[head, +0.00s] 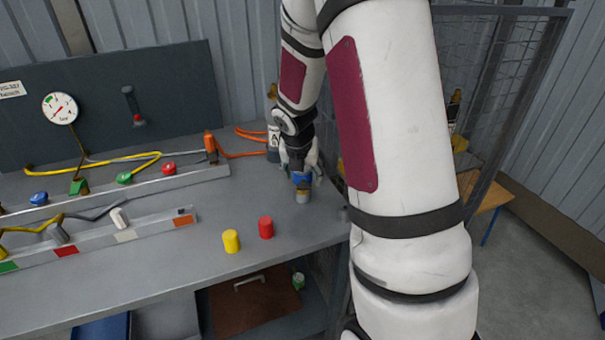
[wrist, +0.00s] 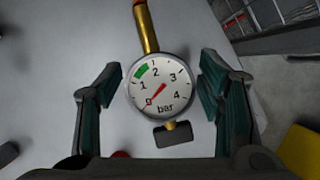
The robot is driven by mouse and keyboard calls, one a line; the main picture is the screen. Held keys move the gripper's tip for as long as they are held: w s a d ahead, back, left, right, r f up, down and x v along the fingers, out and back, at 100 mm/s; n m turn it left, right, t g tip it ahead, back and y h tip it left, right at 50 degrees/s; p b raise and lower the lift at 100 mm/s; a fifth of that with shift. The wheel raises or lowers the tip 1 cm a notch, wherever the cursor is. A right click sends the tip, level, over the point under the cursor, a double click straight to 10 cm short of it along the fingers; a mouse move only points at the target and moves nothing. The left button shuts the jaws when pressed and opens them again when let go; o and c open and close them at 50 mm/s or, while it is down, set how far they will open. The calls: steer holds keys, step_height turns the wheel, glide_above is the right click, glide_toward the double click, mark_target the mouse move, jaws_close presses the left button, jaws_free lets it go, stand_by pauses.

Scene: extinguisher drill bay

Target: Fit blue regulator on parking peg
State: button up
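In the wrist view a round white bar gauge (wrist: 161,87) lies between the fingers of my gripper (wrist: 160,80). A brass stem (wrist: 146,27) and a black block (wrist: 174,134) adjoin the gauge. The fingers stand spread, with visible gaps on both sides. No blue shows there.
A yellow cylinder (head: 231,241) and a red cylinder (head: 266,228) stand on the grey bench (head: 180,258). Hoses and coloured fittings line the rail (head: 130,187) at left. A labelled bottle (head: 273,143) stands behind my gripper. A mesh cage (head: 490,60) is at right.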

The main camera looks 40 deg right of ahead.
steer(key=shift+r, duration=0.1)
steer(key=v, duration=1)
steer(key=shift+s+a+r, duration=0.1)
steer(key=shift+r, duration=0.3)
steer(key=s+a+r+m+p, duration=0.3)
steer(key=s+a+r+m, duration=0.6)
steer(key=s+r+m, duration=0.25)
steer(key=s+a+r+m+y+p, duration=0.1)
steer(key=s+a+r+m, duration=0.1)
steer(key=s+a+m, duration=0.2)
steer(key=s+a+r+m+t+y+p, duration=0.1)
steer(key=s+a+m, duration=0.4)
steer(key=s+m, duration=0.5)
steer(key=shift+s+a+r+m+y+p, duration=0.3)
steer(key=shift+s+r+m+y+p, duration=0.15)
steer(key=shift+r+y, duration=0.3)
